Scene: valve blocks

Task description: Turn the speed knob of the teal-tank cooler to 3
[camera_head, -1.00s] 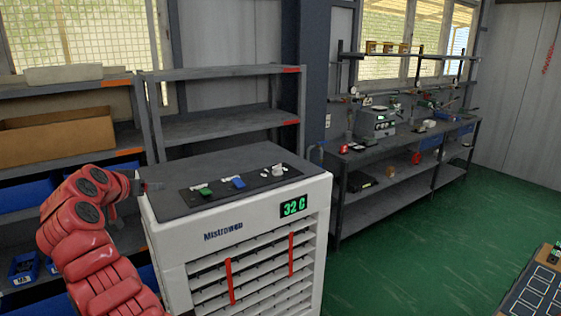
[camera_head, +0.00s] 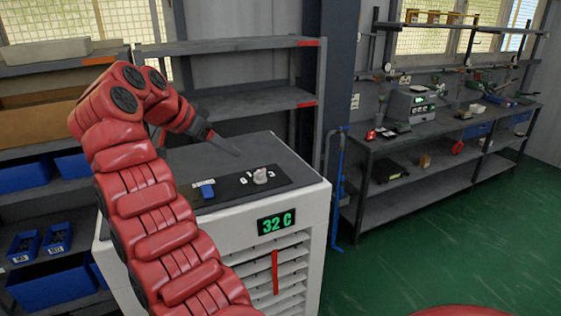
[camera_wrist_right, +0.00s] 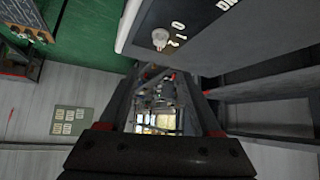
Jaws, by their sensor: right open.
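The white cooler (camera_head: 252,250) with a dark top stands in front of me, its display reading 32 C. No teal tank shows, so I cannot tell its tank colour. The pale speed knob (camera_head: 261,176) sits on the black panel among white digits; its exact setting is unclear. The knob also shows in the right wrist view (camera_wrist_right: 160,38), beside 0, 1 and 2. My right gripper (camera_head: 236,152) is open and empty above the cooler's top, behind and left of the knob, apart from it. My left gripper is not in view.
A blue switch (camera_head: 207,190) sits on the panel left of the knob. Shelves (camera_head: 230,102) stand behind the cooler. A workbench (camera_head: 430,140) with tools runs along the back right. The green floor (camera_head: 440,245) to the right is clear.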

